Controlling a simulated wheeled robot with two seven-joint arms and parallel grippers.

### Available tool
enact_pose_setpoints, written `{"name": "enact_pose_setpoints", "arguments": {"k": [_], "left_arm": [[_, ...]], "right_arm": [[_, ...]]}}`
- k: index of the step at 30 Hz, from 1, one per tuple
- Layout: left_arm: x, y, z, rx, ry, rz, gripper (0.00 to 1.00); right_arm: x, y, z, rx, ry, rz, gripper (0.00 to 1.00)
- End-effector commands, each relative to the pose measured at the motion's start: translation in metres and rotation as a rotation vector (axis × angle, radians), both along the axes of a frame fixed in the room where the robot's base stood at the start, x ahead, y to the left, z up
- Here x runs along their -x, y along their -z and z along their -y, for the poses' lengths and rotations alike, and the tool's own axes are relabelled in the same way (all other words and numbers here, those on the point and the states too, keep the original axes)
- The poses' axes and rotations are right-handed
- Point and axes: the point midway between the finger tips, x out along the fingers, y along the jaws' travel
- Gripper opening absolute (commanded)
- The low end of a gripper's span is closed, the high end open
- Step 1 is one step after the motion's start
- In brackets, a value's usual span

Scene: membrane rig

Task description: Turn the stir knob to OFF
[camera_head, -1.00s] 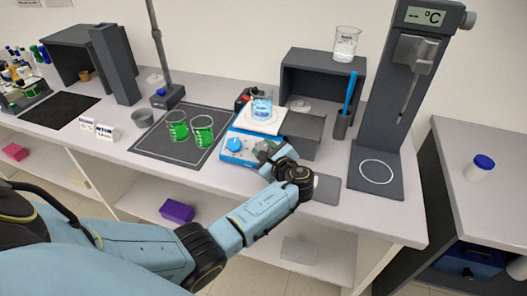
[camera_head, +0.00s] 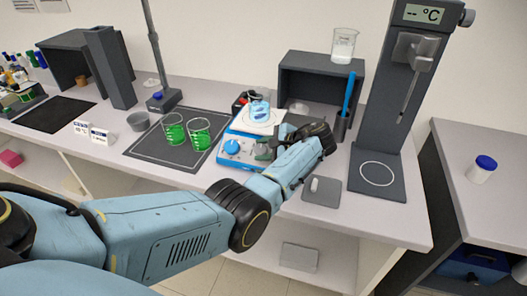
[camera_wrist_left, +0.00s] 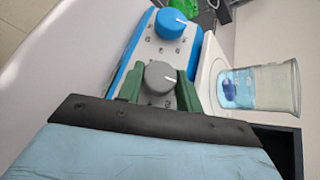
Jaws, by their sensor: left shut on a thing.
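A blue and white hotplate stirrer (camera_head: 228,160) stands on the bench, with a blue knob (camera_head: 232,146) and a grey knob on its front panel. In the left wrist view the grey knob (camera_wrist_left: 160,75) sits between the green fingers of my left gripper (camera_wrist_left: 159,90), which is shut on it. The blue knob (camera_wrist_left: 170,23) is beyond it, with a white pointer line. I cannot read which knob is marked for stirring. A beaker of blue liquid (camera_head: 260,110) stands on the white top plate, and a dark blue piece shows inside it. My right gripper is not in view.
Two beakers of green liquid (camera_head: 175,132) stand on the dark mat (camera_head: 150,150) to the left. A dark open box (camera_head: 320,72) with a beaker on top stands behind. A grey pad (camera_head: 322,192) and the temperature probe stand (camera_head: 376,140) are to the right.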

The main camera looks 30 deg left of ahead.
Motion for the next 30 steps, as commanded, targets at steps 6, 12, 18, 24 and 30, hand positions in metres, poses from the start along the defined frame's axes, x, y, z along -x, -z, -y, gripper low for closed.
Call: {"name": "enact_pose_setpoints", "arguments": {"k": [6, 12, 18, 24, 30], "left_arm": [[0.0004, 0.0007, -0.0002, 0.019, -0.029, 0.003, 0.13], [0.0004, 0.0007, -0.0003, 0.022, -0.033, 0.003, 0.13], [0.0005, 0.0007, -0.0005, 0.022, -0.033, 0.003, 0.37], [0.0002, 0.0004, -0.0006, 0.020, -0.032, 0.004, 0.57], [-0.0002, 0.0000, -0.0005, 0.021, -0.031, 0.005, 0.57]], "right_arm": [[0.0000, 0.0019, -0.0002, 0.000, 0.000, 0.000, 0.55], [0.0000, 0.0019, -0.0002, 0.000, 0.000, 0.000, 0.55], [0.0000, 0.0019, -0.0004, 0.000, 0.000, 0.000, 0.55], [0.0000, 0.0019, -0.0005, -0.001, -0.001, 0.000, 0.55], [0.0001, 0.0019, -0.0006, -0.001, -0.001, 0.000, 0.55]]}}
